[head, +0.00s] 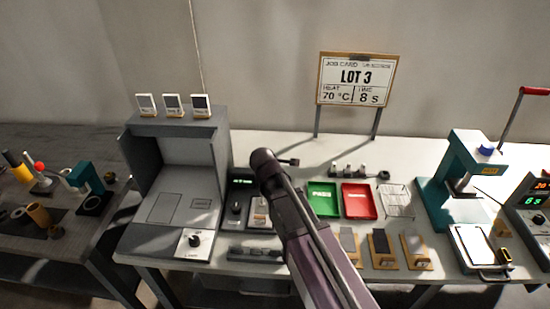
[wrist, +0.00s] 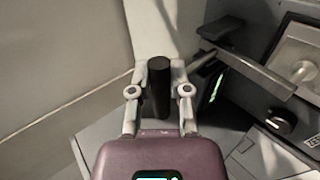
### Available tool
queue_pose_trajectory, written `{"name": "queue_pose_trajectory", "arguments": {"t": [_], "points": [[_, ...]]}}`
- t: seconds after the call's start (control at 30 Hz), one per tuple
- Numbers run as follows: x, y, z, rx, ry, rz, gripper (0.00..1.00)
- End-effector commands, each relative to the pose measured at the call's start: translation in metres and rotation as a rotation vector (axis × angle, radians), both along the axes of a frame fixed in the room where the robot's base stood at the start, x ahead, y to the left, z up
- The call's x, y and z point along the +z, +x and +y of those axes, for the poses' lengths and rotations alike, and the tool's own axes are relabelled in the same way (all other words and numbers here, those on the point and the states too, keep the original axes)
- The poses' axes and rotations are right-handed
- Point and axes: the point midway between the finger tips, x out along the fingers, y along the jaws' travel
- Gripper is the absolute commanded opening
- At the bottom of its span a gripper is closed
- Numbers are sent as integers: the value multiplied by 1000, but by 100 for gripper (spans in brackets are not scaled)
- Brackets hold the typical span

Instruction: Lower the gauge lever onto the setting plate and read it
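The gauge is a dark unit with a green-lit display (head: 243,182), left of centre in the head view; its lit edge (wrist: 216,90) shows in the wrist view. A grey lever bar (wrist: 250,72) with dark ends crosses beside it. My gripper (head: 262,157) is above the back of the gauge. In the wrist view its fingers (wrist: 158,92) stand close on both sides of a dark cylindrical handle (wrist: 158,75) and appear shut on it. A pale plate with a round piece (wrist: 303,70) lies right of the bar; I cannot tell if it is the setting plate. The reading is illegible.
A grey hooded booth (head: 178,165) stands close left. Right are a green tray (head: 322,199), a red tray (head: 359,201), a wire rack (head: 397,200) and a teal press (head: 462,175). A job card (head: 356,80) reads LOT 3. Several wooden stands line the front.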

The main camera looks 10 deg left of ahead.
Motion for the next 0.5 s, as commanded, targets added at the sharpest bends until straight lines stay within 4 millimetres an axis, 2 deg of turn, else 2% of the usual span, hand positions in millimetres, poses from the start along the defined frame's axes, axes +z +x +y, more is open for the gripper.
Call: {"name": "queue_pose_trajectory", "arguments": {"t": [0.5], "points": [[-2,0,-4,-3,12,0,0]]}}
